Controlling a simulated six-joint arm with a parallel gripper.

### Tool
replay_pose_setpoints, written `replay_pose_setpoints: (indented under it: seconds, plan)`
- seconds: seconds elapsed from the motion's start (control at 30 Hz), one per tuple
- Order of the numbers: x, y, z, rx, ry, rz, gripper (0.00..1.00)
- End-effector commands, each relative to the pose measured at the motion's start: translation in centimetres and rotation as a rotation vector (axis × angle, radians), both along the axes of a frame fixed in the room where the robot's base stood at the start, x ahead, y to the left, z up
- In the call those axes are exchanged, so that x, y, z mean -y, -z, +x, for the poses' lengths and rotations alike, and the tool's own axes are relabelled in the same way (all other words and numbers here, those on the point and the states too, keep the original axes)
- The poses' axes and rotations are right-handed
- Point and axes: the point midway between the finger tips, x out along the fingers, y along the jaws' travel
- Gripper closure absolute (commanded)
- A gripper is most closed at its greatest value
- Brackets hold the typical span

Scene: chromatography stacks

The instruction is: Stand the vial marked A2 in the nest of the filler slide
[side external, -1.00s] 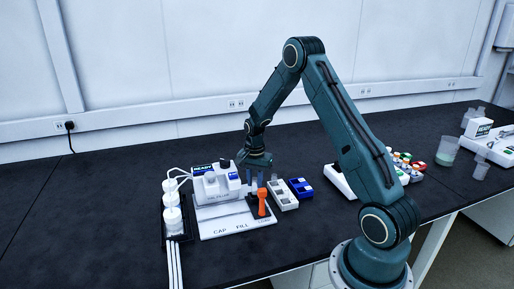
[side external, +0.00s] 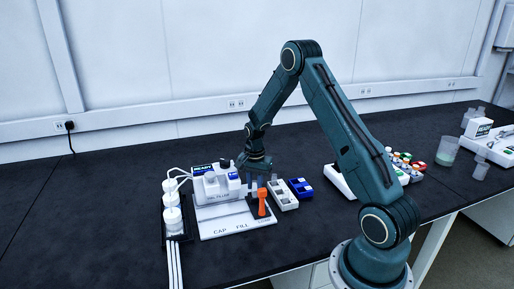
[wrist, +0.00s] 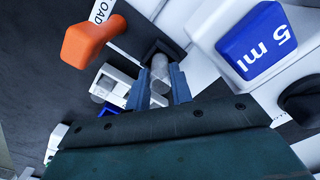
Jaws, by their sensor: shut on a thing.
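My gripper (wrist: 159,86) is shut on a clear grey vial (wrist: 159,68), which sits between the two blue-grey fingers in the wrist view. No A2 mark is readable on it. A dark block (wrist: 170,47), which looks like the nest of the filler slide, lies right beyond the vial's end. I cannot tell whether the vial touches it. In the side view my gripper (side external: 255,177) points down at the slide end of the white filler (side external: 218,184), behind the orange handle (side external: 262,203). The held vial is hard to make out there.
The orange handle (wrist: 90,42) stands close to the left of the vial. A white rack (side external: 284,201) and a blue rack (side external: 300,188) stand just to the right of the slide. The blue "5 ml" block (wrist: 257,42) is at upper right in the wrist view.

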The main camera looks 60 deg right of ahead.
Motion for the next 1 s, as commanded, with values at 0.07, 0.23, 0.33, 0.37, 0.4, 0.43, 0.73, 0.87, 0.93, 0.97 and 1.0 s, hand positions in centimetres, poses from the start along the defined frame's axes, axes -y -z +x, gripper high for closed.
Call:
replay_pose_setpoints:
  seconds: [0.07,0.23,0.33,0.37,0.4,0.43,0.73,0.87,0.93,0.97,1.0]
  plan:
    - [0.0,0.1,0.0,0.000,0.000,0.000,0.99]
    - [0.0,0.4,0.0,0.000,0.000,0.000,0.99]
    - [0.0,0.5,0.0,0.000,0.000,0.000,0.99]
    - [0.0,0.6,0.0,0.000,0.000,0.000,0.99]
    - [0.0,0.6,0.0,0.000,0.000,0.000,0.99]
    - [0.0,0.7,0.0,0.000,0.000,0.000,0.99]
    - [0.0,1.1,0.0,0.000,0.000,0.000,0.99]
    - [0.0,1.2,0.0,0.000,0.000,0.000,0.99]
    - [0.0,1.3,0.0,0.000,0.000,0.000,0.99]
    - [0.0,1.4,0.0,0.000,0.000,0.000,0.99]
    - [0.0,1.4,0.0,0.000,0.000,0.000,0.99]
